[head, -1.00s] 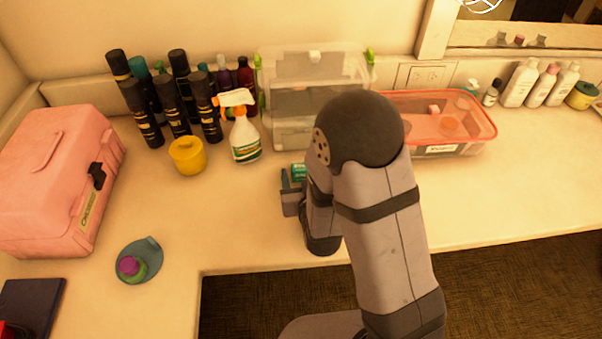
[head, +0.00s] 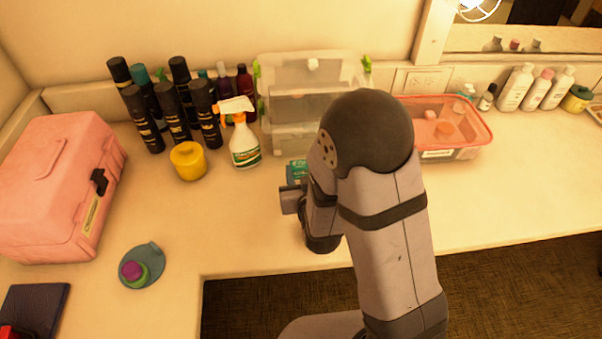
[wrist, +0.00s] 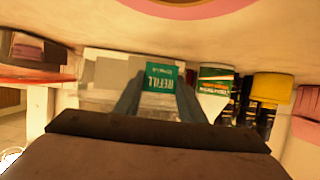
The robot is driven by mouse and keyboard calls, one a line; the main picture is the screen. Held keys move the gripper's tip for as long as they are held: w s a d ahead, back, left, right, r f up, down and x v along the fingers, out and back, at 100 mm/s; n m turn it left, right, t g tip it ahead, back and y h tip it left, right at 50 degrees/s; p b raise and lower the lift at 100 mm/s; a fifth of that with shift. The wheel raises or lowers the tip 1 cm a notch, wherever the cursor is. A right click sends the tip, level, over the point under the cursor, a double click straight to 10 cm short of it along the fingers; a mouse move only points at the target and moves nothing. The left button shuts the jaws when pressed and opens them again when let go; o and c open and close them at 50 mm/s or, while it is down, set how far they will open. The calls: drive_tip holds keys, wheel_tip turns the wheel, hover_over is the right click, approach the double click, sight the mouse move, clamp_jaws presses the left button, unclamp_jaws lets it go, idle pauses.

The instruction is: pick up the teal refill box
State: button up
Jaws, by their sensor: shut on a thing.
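The teal refill box (head: 296,171) shows in the head view just left of my arm, partly hidden by my gripper (head: 290,198). In the wrist view, which looks upside down, the box (wrist: 161,77) faces me with the word REFILL on it. It sits between the two fingers of my gripper (wrist: 158,92), which are shut on it from both sides. I cannot tell for sure whether its base is clear of the counter.
A white spray bottle (head: 243,145) and a yellow jar (head: 188,161) stand left of the box. A clear lidded bin (head: 297,104) is behind it. A pink-rimmed container (head: 465,125) is to the right.

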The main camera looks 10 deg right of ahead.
wheel_tip(320, 180, up, 7)
drive_tip(key=p, duration=0.6)
